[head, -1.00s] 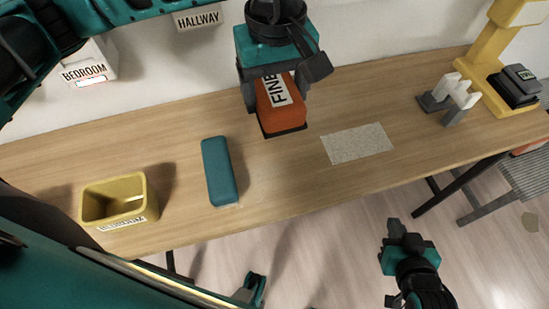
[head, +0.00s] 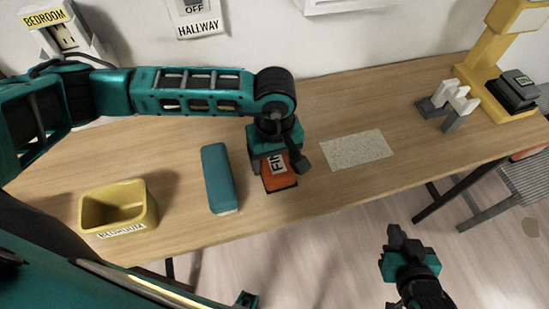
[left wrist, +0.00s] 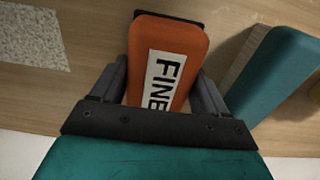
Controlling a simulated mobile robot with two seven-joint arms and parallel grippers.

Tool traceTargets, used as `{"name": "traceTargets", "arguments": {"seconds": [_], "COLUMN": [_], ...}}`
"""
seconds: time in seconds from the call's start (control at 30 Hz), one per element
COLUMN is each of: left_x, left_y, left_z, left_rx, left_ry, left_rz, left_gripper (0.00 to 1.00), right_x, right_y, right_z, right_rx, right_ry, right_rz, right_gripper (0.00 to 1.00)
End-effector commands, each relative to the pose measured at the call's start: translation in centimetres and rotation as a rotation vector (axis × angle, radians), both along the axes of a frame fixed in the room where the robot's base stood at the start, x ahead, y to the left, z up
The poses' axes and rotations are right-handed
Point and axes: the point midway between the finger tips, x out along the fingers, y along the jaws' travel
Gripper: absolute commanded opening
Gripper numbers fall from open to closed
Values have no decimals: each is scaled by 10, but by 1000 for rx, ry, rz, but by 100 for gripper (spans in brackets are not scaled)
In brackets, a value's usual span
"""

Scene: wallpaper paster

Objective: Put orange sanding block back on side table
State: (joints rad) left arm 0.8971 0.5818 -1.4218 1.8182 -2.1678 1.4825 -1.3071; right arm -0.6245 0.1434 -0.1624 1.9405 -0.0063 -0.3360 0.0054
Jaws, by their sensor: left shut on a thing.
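The orange sanding block (head: 281,181) with a white "FINE" label is between the fingers of my left gripper (head: 279,165). In the left wrist view the orange block (left wrist: 172,50) sits between both dark fingers, and my left gripper (left wrist: 163,95) is shut on it. The block is at or just above the wooden side table (head: 330,98); I cannot tell if it touches. A teal block (head: 218,178) lies just left of it on the table. My right gripper (head: 402,243) hangs in front of the table, away from the objects; its finger opening is unclear.
A yellow bin (head: 118,210) labelled "BEDROOM" stands at the left of the table. A speckled sheet (head: 356,150) lies right of the orange block. A grey holder with white parts (head: 449,102) and a yellow stand (head: 484,75) are at the right. Switch plates are on the wall.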

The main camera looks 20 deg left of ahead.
Motion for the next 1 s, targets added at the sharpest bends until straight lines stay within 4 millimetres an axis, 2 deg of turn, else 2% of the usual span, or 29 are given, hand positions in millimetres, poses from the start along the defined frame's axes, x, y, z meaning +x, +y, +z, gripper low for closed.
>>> {"name": "traceTargets", "arguments": {"seconds": [0.07, 0.53, 0.57, 0.8, 1.0], "left_x": [0, 0, 0, 0, 0], "left_y": [0, 0, 0, 0, 0], "left_z": [-8, -15, -14, -13, -13], "left_rx": [-1, -1, -1, 0, 0], "left_ry": [1, -1, -1, 0, 0], "left_rz": [0, -1, -1, 0, 0], "left_gripper": [43, 43, 75, 98, 100], "right_x": [0, 0, 0, 0, 0], "right_y": [0, 0, 0, 0, 0], "right_z": [-1, -10, -9, -8, -8], "right_rx": [0, 1, 1, 1, 1], "right_ry": [0, 0, 0, 1, 1], "right_rz": [0, -1, -1, 0, 0], "right_gripper": [0, 0, 0, 0, 0]}}
